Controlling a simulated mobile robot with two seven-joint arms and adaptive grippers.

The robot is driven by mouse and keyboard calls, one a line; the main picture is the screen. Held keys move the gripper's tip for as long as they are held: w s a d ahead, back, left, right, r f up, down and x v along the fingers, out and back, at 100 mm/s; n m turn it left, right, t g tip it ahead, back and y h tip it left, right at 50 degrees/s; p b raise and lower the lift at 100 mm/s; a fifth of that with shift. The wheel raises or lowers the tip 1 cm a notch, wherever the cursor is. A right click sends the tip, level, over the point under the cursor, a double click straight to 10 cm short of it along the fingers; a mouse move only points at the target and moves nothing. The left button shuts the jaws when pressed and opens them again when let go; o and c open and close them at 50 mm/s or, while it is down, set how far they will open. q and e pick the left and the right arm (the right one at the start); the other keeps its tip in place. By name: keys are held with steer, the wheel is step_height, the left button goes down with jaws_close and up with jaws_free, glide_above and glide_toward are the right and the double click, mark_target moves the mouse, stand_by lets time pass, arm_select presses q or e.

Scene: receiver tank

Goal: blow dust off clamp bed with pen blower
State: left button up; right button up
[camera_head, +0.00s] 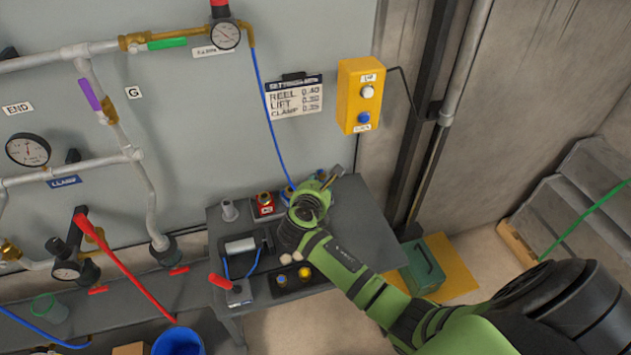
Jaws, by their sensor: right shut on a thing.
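My right gripper (326,181) reaches in from the right over the back right of the grey workbench (348,220). It is shut on what seems to be the pen blower, which the fingers mostly hide. A thin blue hose (264,95) runs from the wall piping down to beside the gripper. A dark fixture with a pale cylinder (240,245), perhaps the clamp bed, sits on the bench left of the gripper. Dust is too small to make out. My left gripper is not in view.
A red block (264,205) and a grey fitting (229,210) stand near the bench's back edge. A red-handled tool (220,282) is at the front left. A yellow button box (360,95) hangs above. A green case (423,267) is on the floor at right.

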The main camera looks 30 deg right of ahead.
steer(key=shift+s+a, duration=0.95)
steer(key=shift+s, duration=2.3)
steer(key=a+r+p, duration=0.2)
steer(key=a, duration=0.4)
steer(key=w+a+r+p, duration=0.1)
steer(key=a+r+p, duration=0.1)
steer(key=a, duration=0.4)
steer(key=shift+w+a+p, duration=0.15)
steer(key=shift+w+p, duration=0.1)
steer(key=shift+p, duration=0.5)
stand_by(0.4)
stand_by(0.4)
